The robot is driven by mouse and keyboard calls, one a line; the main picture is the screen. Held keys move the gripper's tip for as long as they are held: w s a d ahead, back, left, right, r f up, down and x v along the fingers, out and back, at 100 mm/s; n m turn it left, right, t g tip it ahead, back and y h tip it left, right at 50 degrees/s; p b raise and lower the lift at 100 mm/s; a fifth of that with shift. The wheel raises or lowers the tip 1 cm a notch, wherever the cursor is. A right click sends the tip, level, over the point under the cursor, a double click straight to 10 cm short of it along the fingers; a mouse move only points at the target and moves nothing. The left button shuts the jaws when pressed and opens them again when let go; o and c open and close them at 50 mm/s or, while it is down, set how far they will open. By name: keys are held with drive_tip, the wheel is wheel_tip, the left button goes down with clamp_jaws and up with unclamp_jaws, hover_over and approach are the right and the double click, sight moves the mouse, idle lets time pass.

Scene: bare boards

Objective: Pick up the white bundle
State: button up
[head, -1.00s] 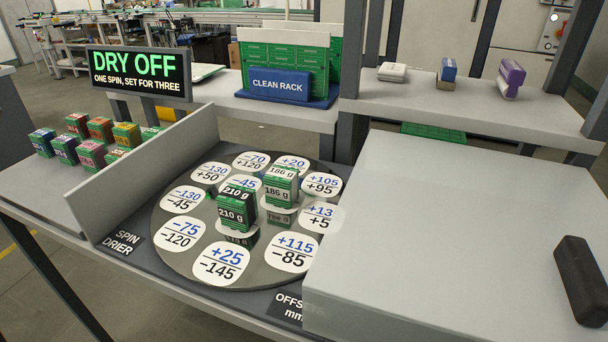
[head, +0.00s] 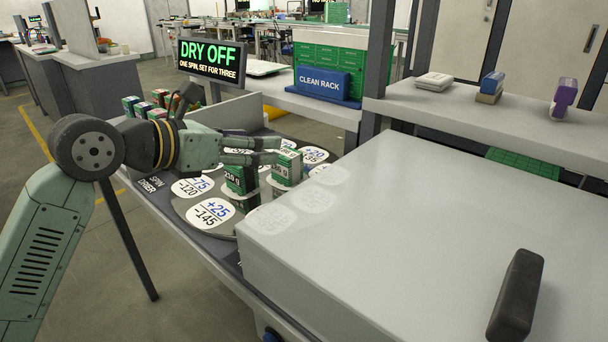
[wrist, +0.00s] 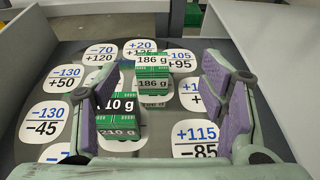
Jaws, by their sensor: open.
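The bundle with the white 186 g label (head: 289,166) is green and stands upright on the round turntable (head: 181,207). It also shows in the wrist view (wrist: 153,86), ahead and between the fingers in the picture. A green bundle with a black 210 g label (head: 241,181) stands beside it, nearer. In the wrist view that bundle (wrist: 121,131) is partly hidden behind the left finger. My gripper (head: 272,150) is open and empty, close by these bundles at about their top height. Its purple-padded fingers (wrist: 162,82) spread to either side in the wrist view; contact cannot be told.
A large grey cover (head: 400,230) with a black handle (head: 516,296) fills the right. A low partition (head: 232,112) and coloured bundles (head: 146,104) stand behind my arm. A blue clean rack (head: 328,84) is behind. The shelf holds a flat white item (head: 434,81).

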sight(284, 154)
drive_tip(key=shift+w+a+f+y, duration=0.1)
drive_tip(key=shift+f+y, duration=0.15)
drive_tip(key=shift+f, duration=0.25)
drive_tip(key=shift+w+a+f+y, duration=0.1)
drive_tip(key=shift+f+y, duration=0.15)
drive_tip(key=shift+f, duration=0.25)
drive_tip(key=p+x, duration=0.1)
drive_tip(key=x, duration=0.9)
drive_tip(key=shift+w+f+p, duration=0.2)
drive_tip(key=shift+p, duration=0.2)
drive_tip(key=c, duration=1.4)
